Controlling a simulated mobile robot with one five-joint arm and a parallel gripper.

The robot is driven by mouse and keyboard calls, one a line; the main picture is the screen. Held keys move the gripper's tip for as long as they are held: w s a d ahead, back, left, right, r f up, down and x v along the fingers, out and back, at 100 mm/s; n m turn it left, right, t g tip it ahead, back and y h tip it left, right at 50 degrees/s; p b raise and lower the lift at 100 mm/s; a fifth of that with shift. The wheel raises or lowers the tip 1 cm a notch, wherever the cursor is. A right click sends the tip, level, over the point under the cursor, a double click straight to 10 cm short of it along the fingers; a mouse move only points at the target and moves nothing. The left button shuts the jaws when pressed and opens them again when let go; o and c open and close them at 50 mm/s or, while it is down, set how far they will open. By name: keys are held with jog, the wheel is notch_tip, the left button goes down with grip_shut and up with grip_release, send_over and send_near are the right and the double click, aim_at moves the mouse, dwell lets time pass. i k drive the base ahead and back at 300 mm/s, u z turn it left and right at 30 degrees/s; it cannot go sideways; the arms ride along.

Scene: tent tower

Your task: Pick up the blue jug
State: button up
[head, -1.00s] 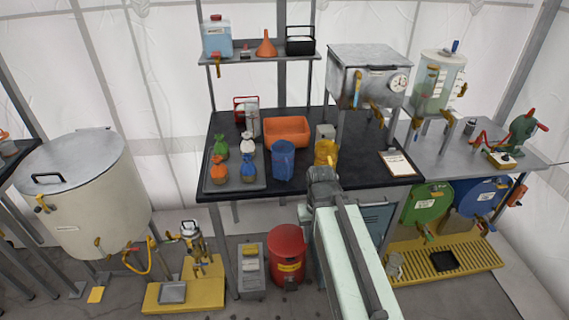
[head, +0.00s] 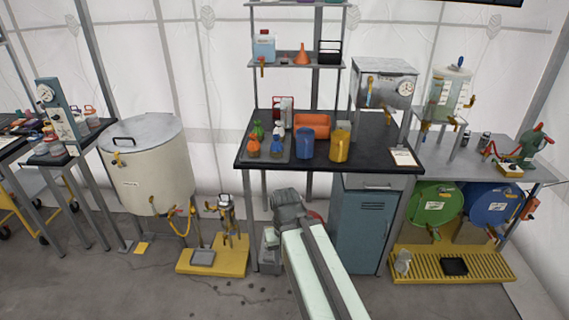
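The blue jug (head: 304,144) stands upright near the front edge of the black-topped table (head: 372,146), left of a yellow jug (head: 340,145). My gripper (head: 287,198) is at the far end of my arm, in front of the table and below its top in the picture. It appears clear of the jug. Its fingers are hidden behind the grey wrist, so I cannot see whether they are open or shut.
A tray (head: 264,150) with small orange and green-capped flasks lies left of the jug. An orange bin (head: 312,124) stands behind it. A clipboard (head: 403,157) lies at the table's right. A large white tank (head: 150,165) stands left.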

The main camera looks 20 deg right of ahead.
aim_at(305, 136)
jog(key=z, duration=0.6)
jog(key=k, duration=0.25)
jog(key=u, duration=1.6)
jog(key=i, duration=1.4)
jog(key=z, duration=0.45)
